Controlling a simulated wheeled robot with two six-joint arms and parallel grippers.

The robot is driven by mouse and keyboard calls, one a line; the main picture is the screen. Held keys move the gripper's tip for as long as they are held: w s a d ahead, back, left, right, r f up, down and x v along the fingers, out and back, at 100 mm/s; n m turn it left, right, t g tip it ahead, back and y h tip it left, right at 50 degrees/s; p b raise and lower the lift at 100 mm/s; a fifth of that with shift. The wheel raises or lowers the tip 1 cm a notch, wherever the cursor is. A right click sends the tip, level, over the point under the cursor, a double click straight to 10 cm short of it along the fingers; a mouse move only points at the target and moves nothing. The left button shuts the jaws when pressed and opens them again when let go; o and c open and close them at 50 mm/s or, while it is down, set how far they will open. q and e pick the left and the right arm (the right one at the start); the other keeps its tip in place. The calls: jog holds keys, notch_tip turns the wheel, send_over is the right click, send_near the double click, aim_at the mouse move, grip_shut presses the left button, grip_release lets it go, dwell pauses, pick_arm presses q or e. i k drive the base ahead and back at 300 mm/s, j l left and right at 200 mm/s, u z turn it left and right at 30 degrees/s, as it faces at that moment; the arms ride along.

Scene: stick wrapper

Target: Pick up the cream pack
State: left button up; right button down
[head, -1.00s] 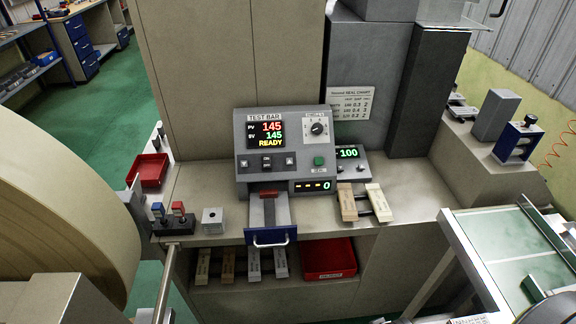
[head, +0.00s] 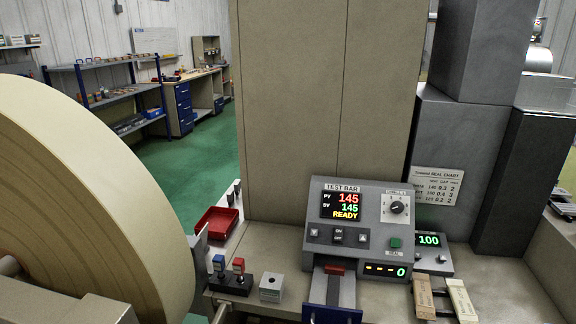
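Two small slim packs lie side by side at the right end of the bench, on dark rails. The right one is the cream pack (head: 461,301), paler in colour. The left one is a tan pack (head: 423,298) with small print on it. The lower ends of both are near the picture's bottom edge. Neither of my grippers is in view.
The test bar unit (head: 357,228) stands left of the packs, with a blue-fronted drawer (head: 332,314) below. A small display box (head: 432,258) reading 100 is just behind the packs. A red tray (head: 216,224) and large cream roll (head: 85,190) are at left.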

aim_at(466, 312)
jog(key=z, duration=1.6)
jog(key=i+j, duration=0.05)
